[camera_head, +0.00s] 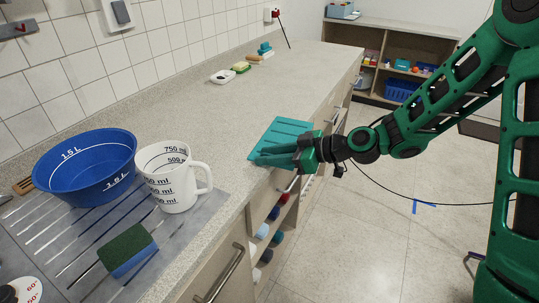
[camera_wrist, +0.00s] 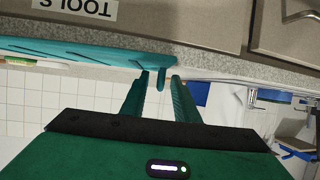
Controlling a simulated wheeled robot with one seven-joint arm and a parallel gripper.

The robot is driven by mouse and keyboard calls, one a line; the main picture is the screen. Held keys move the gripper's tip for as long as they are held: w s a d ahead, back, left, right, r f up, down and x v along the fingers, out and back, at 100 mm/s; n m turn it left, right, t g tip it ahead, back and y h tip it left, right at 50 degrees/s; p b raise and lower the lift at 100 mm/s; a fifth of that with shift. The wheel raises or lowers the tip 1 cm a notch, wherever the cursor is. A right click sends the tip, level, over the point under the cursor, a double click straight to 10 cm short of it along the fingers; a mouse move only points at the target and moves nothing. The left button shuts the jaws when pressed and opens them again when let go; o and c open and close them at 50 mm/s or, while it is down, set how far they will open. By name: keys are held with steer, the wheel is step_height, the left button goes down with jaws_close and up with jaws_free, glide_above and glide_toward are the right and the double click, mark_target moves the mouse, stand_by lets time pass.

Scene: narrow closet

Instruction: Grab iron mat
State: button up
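The iron mat (camera_head: 284,131) is a flat teal sheet with slots, lying on the worktop at its right edge. In the wrist view the mat (camera_wrist: 75,50) shows nearly edge-on at upper left, along the worktop's edge. My gripper (camera_head: 258,157) is at the mat's near side, its fingers overlapping the mat's near end in the head view. In the wrist view my gripper (camera_wrist: 160,76) has its fingers apart, with a small teal piece of the mat's end showing between the tips. I cannot tell whether either finger touches it.
A blue bowl (camera_head: 85,168), a measuring jug (camera_head: 173,180) and a green-blue sponge (camera_head: 128,250) stand nearer on the worktop (camera_head: 190,120). Drawers with handles (camera_head: 222,275) lie below its edge. A shelf unit (camera_head: 385,60) stands at the back. The floor right of the counter is mostly clear.

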steer(key=v, duration=1)
steer(key=shift+d, duration=0.4)
